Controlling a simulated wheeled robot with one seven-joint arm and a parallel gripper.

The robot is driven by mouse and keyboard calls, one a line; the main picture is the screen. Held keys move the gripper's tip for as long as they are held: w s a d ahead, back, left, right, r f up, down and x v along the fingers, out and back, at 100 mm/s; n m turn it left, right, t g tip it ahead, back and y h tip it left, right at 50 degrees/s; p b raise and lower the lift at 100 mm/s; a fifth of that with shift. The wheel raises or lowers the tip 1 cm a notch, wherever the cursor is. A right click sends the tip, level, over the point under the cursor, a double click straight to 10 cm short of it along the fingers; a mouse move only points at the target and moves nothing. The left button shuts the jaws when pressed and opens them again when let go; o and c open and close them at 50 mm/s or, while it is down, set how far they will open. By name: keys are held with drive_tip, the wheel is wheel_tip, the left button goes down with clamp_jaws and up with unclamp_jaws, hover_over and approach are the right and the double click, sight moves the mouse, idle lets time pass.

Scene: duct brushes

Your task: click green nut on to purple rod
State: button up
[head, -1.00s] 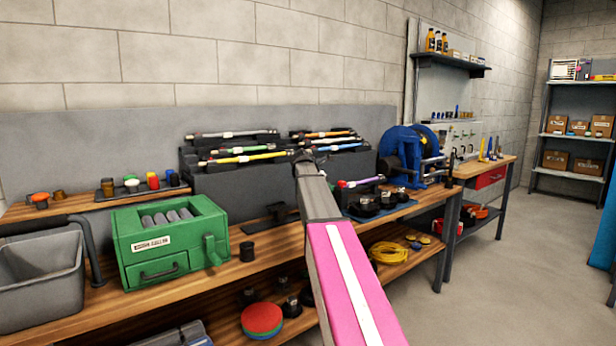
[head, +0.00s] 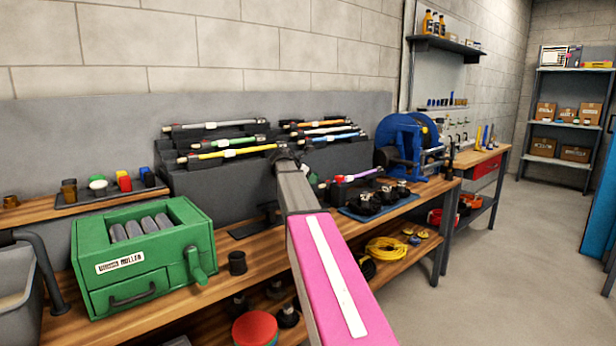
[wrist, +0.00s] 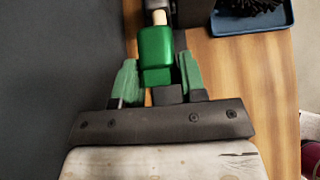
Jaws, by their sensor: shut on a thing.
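The purple rod (head: 362,173) lies on a dark holder on the bench, right of my arm in the head view. My gripper (wrist: 158,78) shows in the wrist view with its two green fingers shut on the green nut (wrist: 156,48). A pale rod-like end (wrist: 159,17) lies straight beyond the nut. I cannot tell whether the nut touches it or sits around it. In the head view a small green patch (head: 312,179) shows just right of my arm, near the rod's left end; my gripper is mostly hidden there.
A dark stepped rack (head: 220,182) with several coloured rods stands behind. A green box with a crank (head: 150,285) is at left. Dark round brushes sit on a blue tray (head: 408,206) in front of the rod. A blue reel (head: 405,145) stands farther right.

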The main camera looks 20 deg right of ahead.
drive_tip(key=shift+d+f, duration=0.2)
drive_tip(key=shift+f, duration=2.35)
drive_tip(key=shift+w+d, duration=0.25)
drive_tip(key=shift+d, duration=0.4)
drive_tip(key=shift+w+d, duration=0.3)
drive_tip(key=shift+d, duration=0.4)
drive_tip(key=shift+w+d, duration=0.25)
drive_tip(key=shift+d, duration=0.4)
drive_tip(key=o, duration=1.2)
drive_tip(key=shift+c, duration=0.2)
drive_tip(key=v, duration=1.1)
